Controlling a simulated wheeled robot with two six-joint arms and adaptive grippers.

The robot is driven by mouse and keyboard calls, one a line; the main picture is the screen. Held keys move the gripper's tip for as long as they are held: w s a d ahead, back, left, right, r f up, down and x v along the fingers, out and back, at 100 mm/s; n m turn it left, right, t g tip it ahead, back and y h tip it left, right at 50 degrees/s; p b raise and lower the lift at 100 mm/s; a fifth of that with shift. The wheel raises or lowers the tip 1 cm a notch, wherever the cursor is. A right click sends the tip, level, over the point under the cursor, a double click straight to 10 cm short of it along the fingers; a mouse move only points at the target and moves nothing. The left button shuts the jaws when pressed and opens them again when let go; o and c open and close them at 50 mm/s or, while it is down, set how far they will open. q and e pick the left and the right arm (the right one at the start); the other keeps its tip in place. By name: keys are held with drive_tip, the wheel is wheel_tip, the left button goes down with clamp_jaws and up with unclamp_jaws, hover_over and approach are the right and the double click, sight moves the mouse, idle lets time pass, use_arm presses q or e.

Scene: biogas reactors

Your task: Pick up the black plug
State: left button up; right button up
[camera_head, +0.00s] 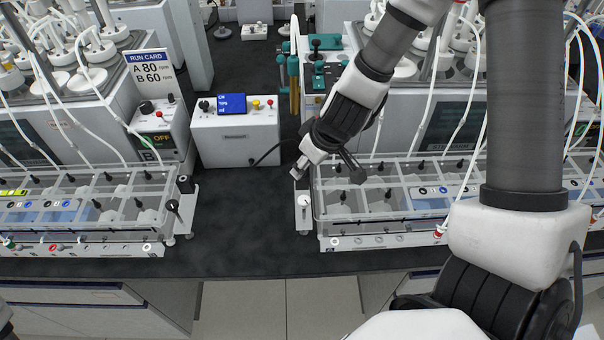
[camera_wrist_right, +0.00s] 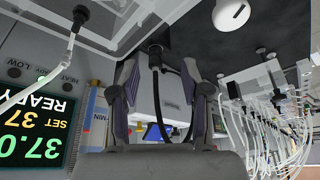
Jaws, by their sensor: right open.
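My right gripper (camera_head: 300,170) reaches down from the upper right in the head view, over the dark counter between the two reactor stations. In the right wrist view its jaws (camera_wrist_right: 160,68) are open, one finger on each side. A black plug (camera_wrist_right: 155,50) with a black cable shows between the fingertips there, apparently not gripped. I cannot tell how deep it sits between them. The cable curves down behind the jaws. In the head view a black cable (camera_head: 266,156) runs from the white control box towards my gripper; the plug is hidden. My left gripper is not seen.
The white control box (camera_head: 236,136) with a blue screen stands left of my gripper. Clear-lidded racks (camera_head: 85,215) and (camera_head: 345,205) flank the gap. The counter front (camera_head: 240,230) between the racks is clear.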

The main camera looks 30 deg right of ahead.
drive_tip(key=f, duration=0.1)
drive_tip(key=w+f, duration=0.1)
drive_tip(key=w+f+b, duration=0.1)
drive_tip(key=shift+d+f, duration=0.1)
drive_tip(key=shift+d, duration=0.15)
drive_tip(key=shift+s+a+r, duration=0.1)
drive_tip(key=shift+s+r, duration=0.05)
drive_tip(key=shift+r, duration=0.15)
drive_tip(key=shift+s+a+r, duration=0.1)
drive_tip(key=shift+s+r, duration=0.05)
drive_tip(key=shift+s, duration=0.1)
drive_tip(key=c, duration=0.8)
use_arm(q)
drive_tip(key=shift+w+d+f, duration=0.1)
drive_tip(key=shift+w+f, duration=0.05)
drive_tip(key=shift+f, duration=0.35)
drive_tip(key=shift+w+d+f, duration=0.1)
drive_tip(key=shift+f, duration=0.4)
use_arm(e)
drive_tip(key=shift+w, duration=0.1)
drive_tip(key=shift+c, duration=0.2)
clamp_jaws()
